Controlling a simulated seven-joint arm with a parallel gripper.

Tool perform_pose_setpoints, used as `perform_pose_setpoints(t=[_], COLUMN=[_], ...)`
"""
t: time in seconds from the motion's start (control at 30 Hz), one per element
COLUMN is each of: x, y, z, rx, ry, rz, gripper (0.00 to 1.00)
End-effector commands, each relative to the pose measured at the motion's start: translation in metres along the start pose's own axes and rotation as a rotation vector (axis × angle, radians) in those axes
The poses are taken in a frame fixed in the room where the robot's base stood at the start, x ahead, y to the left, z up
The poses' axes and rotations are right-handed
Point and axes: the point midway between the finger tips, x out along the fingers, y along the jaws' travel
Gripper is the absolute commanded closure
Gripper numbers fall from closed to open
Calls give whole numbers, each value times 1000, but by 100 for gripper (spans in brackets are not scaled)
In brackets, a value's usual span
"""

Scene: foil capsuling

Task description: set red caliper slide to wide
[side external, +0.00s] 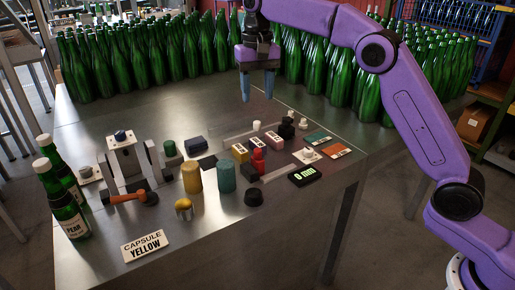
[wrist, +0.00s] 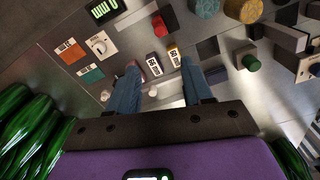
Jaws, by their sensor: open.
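The red caliper slide (side external: 258,161) stands among small parts at the right of the table. It also shows at the top middle of the wrist view (wrist: 159,26). A black display with green characters (side external: 308,176), apparently "0 mm", lies to its right; it is partly cut off in the wrist view (wrist: 104,10). My gripper (side external: 258,98) hangs above the back of the table, fingers pointing down, well above and behind the slide.
Labelled blocks (side external: 257,143) stand behind the slide. A white knob (side external: 308,153) and orange and green cards lie right. Yellow (side external: 192,178) and teal (side external: 227,177) cylinders stand left. A "CAPSULE YELLOW" sign (side external: 145,245) lies in front. Many green bottles (side external: 190,50) line the back edge.

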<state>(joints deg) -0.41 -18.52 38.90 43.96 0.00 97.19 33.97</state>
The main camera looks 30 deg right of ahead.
Motion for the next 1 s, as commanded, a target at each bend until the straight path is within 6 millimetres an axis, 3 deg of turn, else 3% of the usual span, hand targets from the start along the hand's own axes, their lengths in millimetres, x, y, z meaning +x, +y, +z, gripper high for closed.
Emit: perform_pose_setpoints(t=[0.27,1.0], x=[24,153], y=[1,1], z=[0,0], rx=[1,-1], ry=[-3,-2], rz=[2,2], gripper=[50,50])
